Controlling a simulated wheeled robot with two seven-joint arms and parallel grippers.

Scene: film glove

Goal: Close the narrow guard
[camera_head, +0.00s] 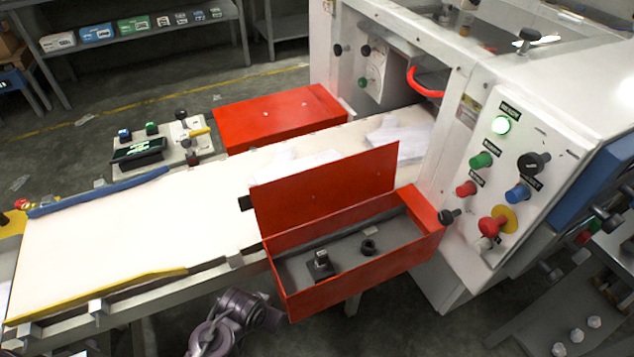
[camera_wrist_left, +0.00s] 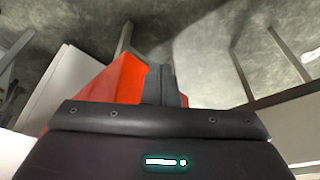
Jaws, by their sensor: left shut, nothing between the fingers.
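The front red guard (camera_head: 352,258) is an open box on the near side of the conveyor, against the machine. Its red lid (camera_head: 330,195) stands raised on the conveyor side, and the grey inside with small black fittings shows. A second red guard (camera_head: 278,117) on the far side is shut flat. I cannot tell for certain which one is the narrow guard. My left gripper (camera_wrist_left: 163,70) is shut and empty in the left wrist view, close to a red surface (camera_wrist_left: 122,80); contact cannot be told. In the head view only part of my arm shows, below the box's left end.
The white conveyor (camera_head: 130,235) runs left, with a yellow rail (camera_head: 110,295) along its near edge. White film gloves (camera_head: 398,138) lie near the machine opening. The control panel (camera_head: 510,170) with knobs and buttons is at right. Grey floor lies below the box.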

